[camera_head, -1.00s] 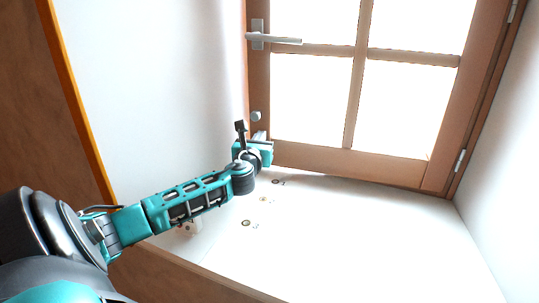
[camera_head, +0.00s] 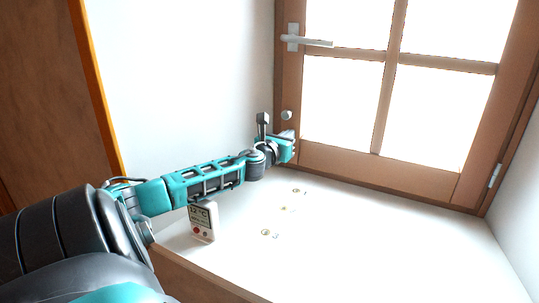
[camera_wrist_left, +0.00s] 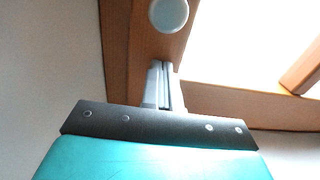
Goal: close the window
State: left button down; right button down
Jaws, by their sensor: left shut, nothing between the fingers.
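The window (camera_head: 380,178) has a brown wooden frame with bright panes, and fills the upper right of the head view. Its grey lever handle (camera_head: 306,40) lies horizontal on the left stile, and a hinge (camera_head: 494,175) shows at the right. The window looks shut or nearly shut; I cannot tell if a gap is left. My left gripper (camera_head: 292,140) is at the lower left corner of the frame, below a round white knob (camera_head: 286,115). In the left wrist view its fingers (camera_wrist_left: 164,84) are together and empty, against or just before the wood; contact is unclear. My right gripper is not in view.
A white sill (camera_head: 340,240) lies below the window with several small round items (camera_head: 266,232) on it. A small display device (camera_head: 202,222) stands under my left arm. A wooden edge (camera_head: 205,280) runs along the front, and a brown panel (camera_head: 45,95) is at left.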

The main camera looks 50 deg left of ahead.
pick_arm(q)
jog(key=p+v, duration=0.2)
jog(key=v, duration=1.1)
jog(key=shift+s, duration=0.1)
dwell(0.3)
